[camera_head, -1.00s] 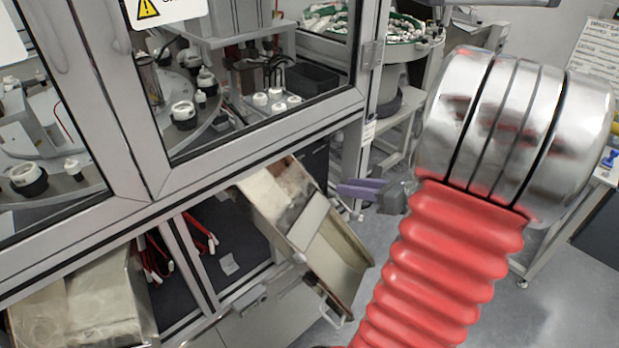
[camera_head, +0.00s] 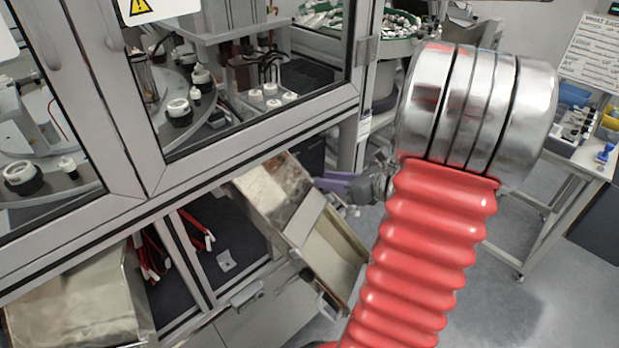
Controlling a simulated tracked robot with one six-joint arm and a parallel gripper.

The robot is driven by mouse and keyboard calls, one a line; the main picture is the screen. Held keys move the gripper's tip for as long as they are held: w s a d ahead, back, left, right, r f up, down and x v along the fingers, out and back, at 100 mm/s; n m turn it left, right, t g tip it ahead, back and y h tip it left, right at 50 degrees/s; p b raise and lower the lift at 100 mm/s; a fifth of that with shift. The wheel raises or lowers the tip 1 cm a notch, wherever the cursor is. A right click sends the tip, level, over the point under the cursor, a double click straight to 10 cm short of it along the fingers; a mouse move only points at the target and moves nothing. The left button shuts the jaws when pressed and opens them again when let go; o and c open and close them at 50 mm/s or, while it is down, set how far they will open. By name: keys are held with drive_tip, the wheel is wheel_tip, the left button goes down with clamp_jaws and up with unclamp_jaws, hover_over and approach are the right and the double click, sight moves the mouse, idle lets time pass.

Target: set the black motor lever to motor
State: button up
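I cannot make out a black motor lever in this view. My gripper (camera_head: 326,184) shows as purple finger-like parts on a grey mount, mostly behind my red ribbed arm. It is in front of the machine's lower right corner, beside the upper end of a tilted metal chute. Its fingers overlap in the view, so I cannot tell whether it is open or shut, and I see nothing held in it.
A framed machine cabinet (camera_head: 260,135) with clear panels fills the left. Metal chutes (camera_head: 335,250) stick out below it. A green-rimmed parts bowl (camera_head: 385,45) stands behind. A white table (camera_head: 577,160) with bins is at right. Grey floor (camera_head: 520,300) is open at lower right.

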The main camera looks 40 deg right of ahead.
drive_tip(key=shift+x, duration=3.45)
clamp_jaws()
